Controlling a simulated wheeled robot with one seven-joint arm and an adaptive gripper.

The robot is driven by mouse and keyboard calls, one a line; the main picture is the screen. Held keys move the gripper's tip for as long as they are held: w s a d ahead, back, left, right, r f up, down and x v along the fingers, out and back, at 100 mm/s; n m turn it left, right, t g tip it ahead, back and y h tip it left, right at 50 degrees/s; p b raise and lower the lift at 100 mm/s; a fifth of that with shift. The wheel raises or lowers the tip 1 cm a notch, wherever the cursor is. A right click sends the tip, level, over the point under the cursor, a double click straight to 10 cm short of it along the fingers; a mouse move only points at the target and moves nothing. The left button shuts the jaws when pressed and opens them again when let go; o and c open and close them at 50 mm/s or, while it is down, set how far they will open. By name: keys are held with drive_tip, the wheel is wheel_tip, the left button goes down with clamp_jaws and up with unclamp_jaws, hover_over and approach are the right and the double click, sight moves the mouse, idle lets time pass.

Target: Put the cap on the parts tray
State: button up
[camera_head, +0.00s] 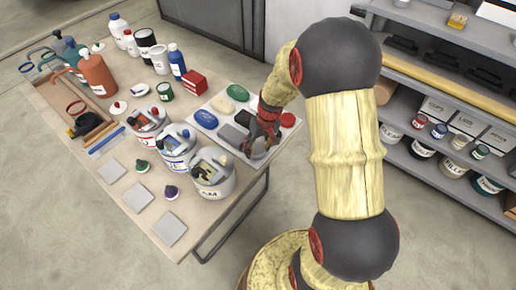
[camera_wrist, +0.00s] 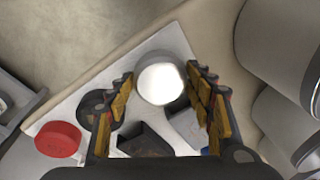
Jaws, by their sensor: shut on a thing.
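The cap, a round piece with a bright white top (camera_wrist: 160,84), sits between the fingertips of my gripper (camera_wrist: 160,92) in the wrist view. My gripper (camera_head: 264,128) is shut on it. In the head view the fingers and arm partly hide the cap (camera_head: 258,150). The parts tray, a pale flat board (camera_head: 228,146), lies under the gripper at the table's right edge. It also shows in the wrist view (camera_wrist: 75,107). The cap is over the tray's near edge; I cannot tell whether it touches it.
On the tray are a red puck (camera_head: 287,120), a green piece (camera_head: 238,93), a blue piece (camera_head: 206,119) and dark blocks. Several labelled tins (camera_head: 212,175) stand close to the left. Bottles (camera_head: 97,75) stand farther back. Shelves (camera_head: 450,100) are at the right.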

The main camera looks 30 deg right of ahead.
sight(263, 150)
drive_tip(key=o, duration=1.2)
drive_tip(key=shift+f, duration=0.1)
wheel_tip(263, 150, up, 12)
drive_tip(key=s+d+p, duration=0.1)
drive_tip(key=p, duration=0.3)
drive_tip(key=s+a+r+n+t+h, duration=0.1)
drive_tip(key=s+a+r, duration=0.25)
drive_tip(key=r, duration=0.25)
drive_tip(key=s+a+r+t, duration=0.1)
drive_tip(key=s+a+r, duration=0.1)
drive_tip(key=a+r, duration=0.35)
drive_tip(key=s+a+r, duration=0.1)
drive_tip(key=s+r, duration=0.2)
drive_tip(key=s, duration=0.1)
drive_tip(key=s+a+r+t, duration=0.1)
drive_tip(key=s+a+r, duration=0.1)
drive_tip(key=s+r, duration=0.1)
drive_tip(key=s+a+r+n+t, duration=0.1)
drive_tip(key=s+a+r, duration=0.1)
drive_tip(key=s, duration=0.4)
drive_tip(key=shift+a+r, duration=0.25)
drive_tip(key=shift+r, duration=0.45)
